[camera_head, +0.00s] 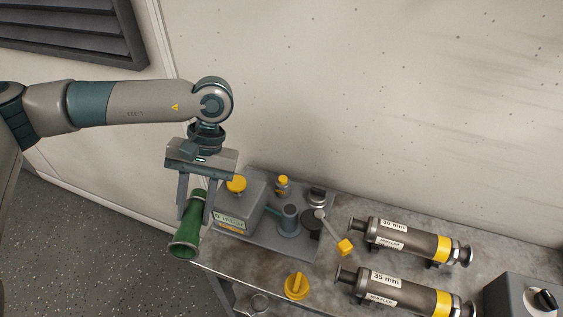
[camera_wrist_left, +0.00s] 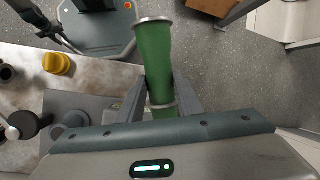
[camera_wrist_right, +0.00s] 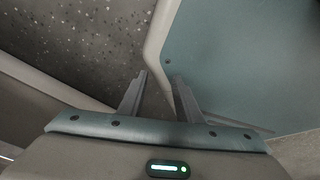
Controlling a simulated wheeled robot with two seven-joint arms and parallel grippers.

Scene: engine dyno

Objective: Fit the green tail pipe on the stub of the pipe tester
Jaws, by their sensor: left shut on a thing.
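The green tail pipe (camera_head: 187,228) hangs between the fingers of my left gripper (camera_head: 195,208), which is shut on it. The pipe is tilted, its flared end toward the front, just off the bench's left end; it also shows in the left wrist view (camera_wrist_left: 154,62). The pipe tester (camera_head: 240,203) is a grey box on a plate, right of the gripper, with a yellow knob on top. A grey upright cylinder (camera_head: 290,220) on the plate may be its stub; I cannot tell. My right gripper (camera_wrist_right: 158,92) shows only in its wrist view, fingers apart and empty.
Two labelled mufflers (camera_head: 410,241) lie on the right of the bench. A yellow knob (camera_head: 297,286) sits near the front edge and a yellow-ended lever (camera_head: 345,247) juts from the plate. A grey box with a black knob (camera_head: 530,298) is at far right. The wall stands close behind.

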